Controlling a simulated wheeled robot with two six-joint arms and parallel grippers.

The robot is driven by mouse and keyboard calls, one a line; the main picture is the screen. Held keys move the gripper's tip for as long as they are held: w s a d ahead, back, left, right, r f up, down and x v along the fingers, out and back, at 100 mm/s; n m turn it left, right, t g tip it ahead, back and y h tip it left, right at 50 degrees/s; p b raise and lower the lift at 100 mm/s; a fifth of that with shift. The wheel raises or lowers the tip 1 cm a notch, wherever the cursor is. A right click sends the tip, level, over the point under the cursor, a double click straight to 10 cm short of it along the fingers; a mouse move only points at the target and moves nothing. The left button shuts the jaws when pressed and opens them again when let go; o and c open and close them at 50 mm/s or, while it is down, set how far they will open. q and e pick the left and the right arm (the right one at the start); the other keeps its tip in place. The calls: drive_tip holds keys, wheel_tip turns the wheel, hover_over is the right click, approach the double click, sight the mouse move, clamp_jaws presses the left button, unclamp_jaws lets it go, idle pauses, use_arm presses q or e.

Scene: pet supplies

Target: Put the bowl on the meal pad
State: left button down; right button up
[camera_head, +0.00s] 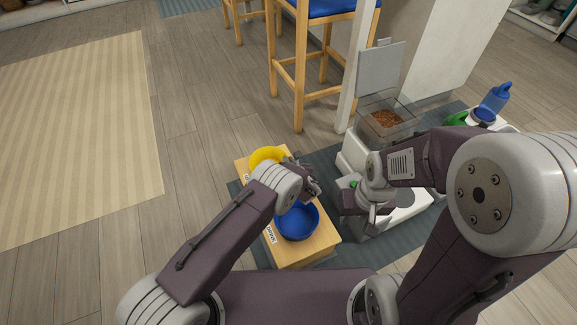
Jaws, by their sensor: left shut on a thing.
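The blue bowl (298,222) is upright over the near end of a light wooden board (287,259) with white labels. I cannot tell whether it touches the board. My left gripper (311,192) is shut at the bowl's far rim; the wrist hides part of the grip. A yellow bowl (265,155) is at the board's far end, partly hidden by my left wrist. My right gripper (366,212) is empty as far as I see, over the white feeder base (408,205); its finger gap is unclear. I cannot make out a separate meal pad; the labels are too small to read.
A blue-grey striped mat (257,258) lies under the board and feeder. A clear bin of brown kibble (386,118) with a raised grey lid (381,67) stands behind my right gripper. Wooden stools (299,70) stand behind; the left floor is clear.

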use_arm(q)
drive_tip(key=shift+f, duration=0.8)
drive_tip(key=shift+r, duration=0.25)
drive_tip(key=shift+f, duration=0.3)
drive_tip(key=c, duration=1.5)
unclamp_jaws()
drive_tip(key=shift+r, duration=0.1)
use_arm(e)
drive_tip(key=shift+f, duration=0.65)
